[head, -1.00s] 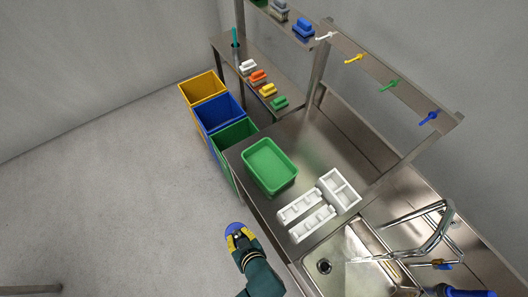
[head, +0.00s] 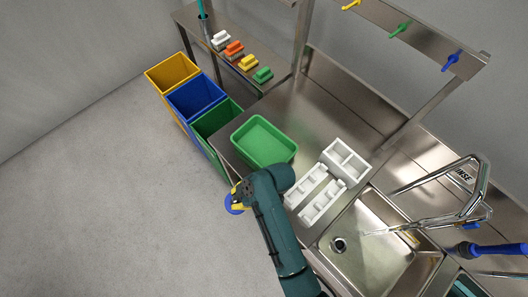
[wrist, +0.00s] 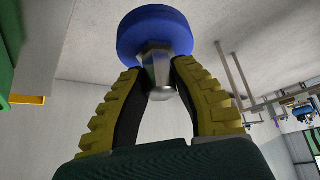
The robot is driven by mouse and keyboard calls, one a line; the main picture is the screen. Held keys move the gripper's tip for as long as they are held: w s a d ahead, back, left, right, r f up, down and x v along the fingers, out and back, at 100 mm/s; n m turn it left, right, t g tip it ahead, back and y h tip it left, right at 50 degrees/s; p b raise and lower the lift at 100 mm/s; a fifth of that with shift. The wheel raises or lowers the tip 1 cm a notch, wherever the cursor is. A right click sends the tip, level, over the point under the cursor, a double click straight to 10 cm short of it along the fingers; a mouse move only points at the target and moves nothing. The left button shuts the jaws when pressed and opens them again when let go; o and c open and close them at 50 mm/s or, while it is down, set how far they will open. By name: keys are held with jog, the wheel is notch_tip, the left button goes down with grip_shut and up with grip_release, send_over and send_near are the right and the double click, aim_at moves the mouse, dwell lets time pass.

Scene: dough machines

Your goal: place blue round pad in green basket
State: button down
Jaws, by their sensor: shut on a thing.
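The blue round pad (wrist: 155,32) has a metal stem. My gripper (wrist: 158,82) is shut on that stem between its yellow ribbed fingers. In the head view the pad (head: 231,206) shows at the end of my arm, left of the counter's front edge, partly hidden by my gripper (head: 238,195). A green rectangular basket (head: 263,141) sits on the steel counter, up and to the right of my gripper. Its visible inside is empty. My arm covers a little of the space just below it.
Yellow (head: 172,73), blue (head: 195,97) and green (head: 217,122) floor bins stand left of the counter. White holders (head: 321,195) lie right of the basket, beside the sink (head: 375,245). A shelf with coloured brushes (head: 248,63) stands behind. The floor at left is clear.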

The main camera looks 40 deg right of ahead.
jog(key=w+d+r+m+h+b, duration=0.1)
jog(key=w+d+r+b, duration=0.15)
jog(key=d, duration=0.45)
jog(key=w+d+r+m+b, duration=0.1)
jog(key=w+d+r+b, duration=0.15)
jog(key=d, duration=0.35)
jog(key=m+h+b, duration=0.2)
jog(key=b, duration=0.1)
send_over(274, 158)
jog(key=shift+t, duration=0.3)
notch_tip(274, 158, down, 7)
jog(key=shift+d+f, duration=0.1)
jog(key=c, duration=1)
grip_release()
jog(key=shift+f, duration=0.1)
